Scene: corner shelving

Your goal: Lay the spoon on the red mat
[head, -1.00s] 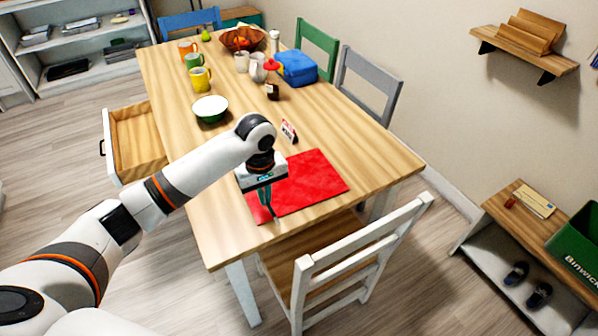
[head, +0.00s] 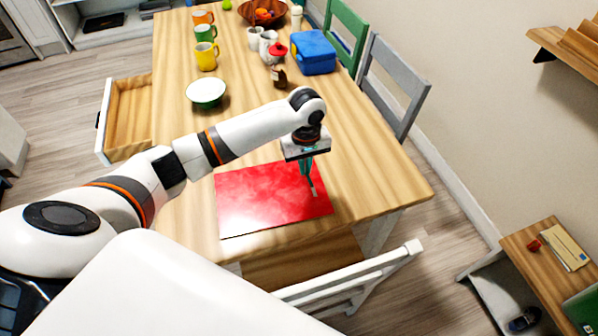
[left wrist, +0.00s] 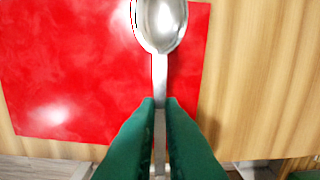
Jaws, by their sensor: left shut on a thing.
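The red mat (head: 262,200) lies flat near the front end of the wooden table. My left gripper (head: 310,178) is over the mat's right part in the head view. In the left wrist view the gripper (left wrist: 160,110) is shut on the handle of a silver spoon (left wrist: 162,22), whose bowl points away from the fingers. The red mat (left wrist: 70,75) shows behind and left of the spoon, with its right edge just right of the bowl. Whether the spoon touches the mat cannot be told. My right gripper is not in view.
A white-green bowl (head: 206,92) and a yellow mug (head: 206,56) stand farther back. A blue box (head: 312,52) and a small brown jar (head: 279,77) are at the back right. An open drawer (head: 130,112) juts out left. A white chair (head: 350,275) stands at the near end.

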